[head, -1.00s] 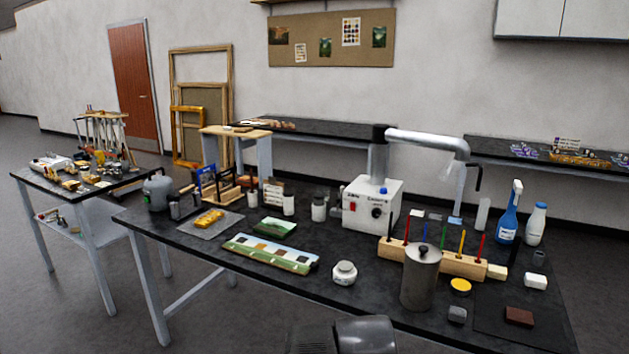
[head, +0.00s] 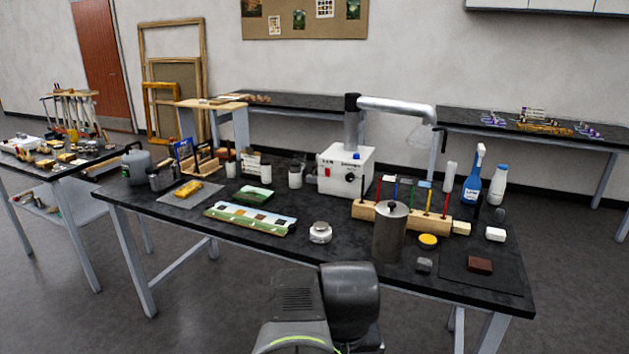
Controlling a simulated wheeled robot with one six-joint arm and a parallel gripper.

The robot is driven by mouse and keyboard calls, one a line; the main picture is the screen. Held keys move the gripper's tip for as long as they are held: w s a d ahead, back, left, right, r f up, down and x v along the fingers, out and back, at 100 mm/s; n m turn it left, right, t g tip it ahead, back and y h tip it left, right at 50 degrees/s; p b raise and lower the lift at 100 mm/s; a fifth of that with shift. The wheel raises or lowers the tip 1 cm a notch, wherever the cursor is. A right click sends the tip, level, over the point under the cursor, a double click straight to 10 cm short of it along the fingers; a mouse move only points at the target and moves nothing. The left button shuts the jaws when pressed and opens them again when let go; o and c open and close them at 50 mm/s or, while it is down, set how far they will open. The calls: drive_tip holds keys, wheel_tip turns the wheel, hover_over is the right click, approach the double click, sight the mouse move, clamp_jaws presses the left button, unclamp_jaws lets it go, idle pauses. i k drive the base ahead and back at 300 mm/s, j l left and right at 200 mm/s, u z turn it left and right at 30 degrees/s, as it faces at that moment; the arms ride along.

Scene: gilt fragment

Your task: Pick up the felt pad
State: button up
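No item on the dark-topped workbench (head: 330,255) can be told for certain as the felt pad. Small block-like pieces lie at its right end: a grey one (head: 424,265), a brown one (head: 480,265) on a dark flat mat (head: 455,270), a white one (head: 495,234) and a cream one (head: 461,228). My gripper is not in view. Part of my own arm shows at the bottom centre, in front of the bench's near edge.
A tall metal canister (head: 389,235) stands left of the grey piece, before a wooden rack (head: 430,217) of coloured tools. A yellow round tin (head: 428,241), a white jar (head: 320,232), a blue spray bottle (head: 473,185) and a white box-shaped machine (head: 345,172) stand nearby.

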sight(423, 265)
drive_tip(key=z, duration=1)
drive_tip(key=i+j, duration=0.25)
drive_tip(key=i, duration=0.25)
drive_tip(key=i+j+u, duration=0.1)
drive_tip(key=i, duration=0.4)
drive_tip(key=j, duration=0.1)
